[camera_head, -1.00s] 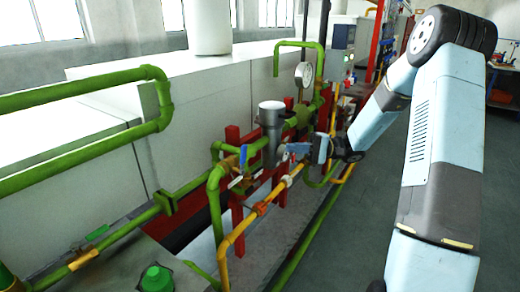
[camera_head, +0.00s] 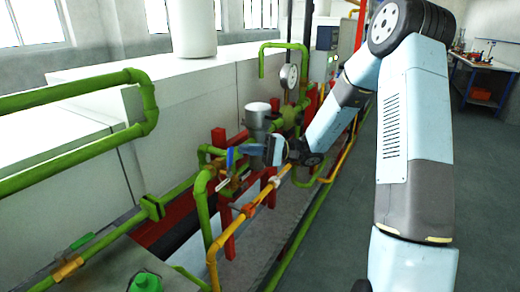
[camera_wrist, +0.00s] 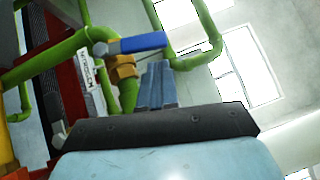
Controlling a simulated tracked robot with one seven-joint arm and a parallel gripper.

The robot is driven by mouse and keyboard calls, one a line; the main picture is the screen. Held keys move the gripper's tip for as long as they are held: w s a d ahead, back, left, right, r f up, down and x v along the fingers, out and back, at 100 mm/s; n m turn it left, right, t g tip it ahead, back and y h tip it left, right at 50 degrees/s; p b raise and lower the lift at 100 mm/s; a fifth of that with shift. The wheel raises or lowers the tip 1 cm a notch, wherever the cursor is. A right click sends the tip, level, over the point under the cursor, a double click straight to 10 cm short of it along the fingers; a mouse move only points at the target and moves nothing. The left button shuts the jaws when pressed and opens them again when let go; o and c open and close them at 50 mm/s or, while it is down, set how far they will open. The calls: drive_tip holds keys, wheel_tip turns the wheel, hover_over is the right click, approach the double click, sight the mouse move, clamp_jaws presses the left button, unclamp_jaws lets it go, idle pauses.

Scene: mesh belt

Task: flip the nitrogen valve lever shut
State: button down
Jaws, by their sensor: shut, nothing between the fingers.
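The nitrogen valve has a blue lever (camera_wrist: 138,43) and a brass body (camera_wrist: 122,72) on a green pipe in the wrist view. The lever points sideways from the valve, to the right in that view. In the head view the lever (camera_head: 230,158) looks upright, just left of my gripper. My gripper (camera_head: 247,151) is shut and empty. Its fingers (camera_wrist: 157,82) show in the wrist view just below the lever, close to it. I cannot tell whether they touch it. A white label (camera_wrist: 84,68) beside the pipe seems to read nitrogen.
Green pipes (camera_head: 150,108) and a yellow pipe (camera_head: 212,255) run around the valve. A red frame (camera_head: 228,246) stands behind them. A grey cylinder (camera_head: 257,118) and a pressure gauge (camera_head: 289,76) are close to my arm. The floor (camera_head: 335,240) to the right is clear.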

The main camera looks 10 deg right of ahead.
sight(233, 150)
drive_tip(key=shift+s+a+r, duration=0.15)
drive_tip(key=shift+s+a, duration=0.3)
drive_tip(key=shift+s, duration=0.15)
drive_tip(key=shift+r, duration=0.1)
drive_tip(key=shift+s+a+r+n+h, duration=0.3)
drive_tip(key=shift+s+n+h, duration=0.05)
drive_tip(key=shift+n+h, duration=0.2)
drive_tip(key=shift+s+a+r+n+h, duration=0.25)
drive_tip(key=shift+s+n+h, duration=0.1)
drive_tip(key=shift+n+h, duration=0.15)
drive_tip(key=shift+w, duration=0.1)
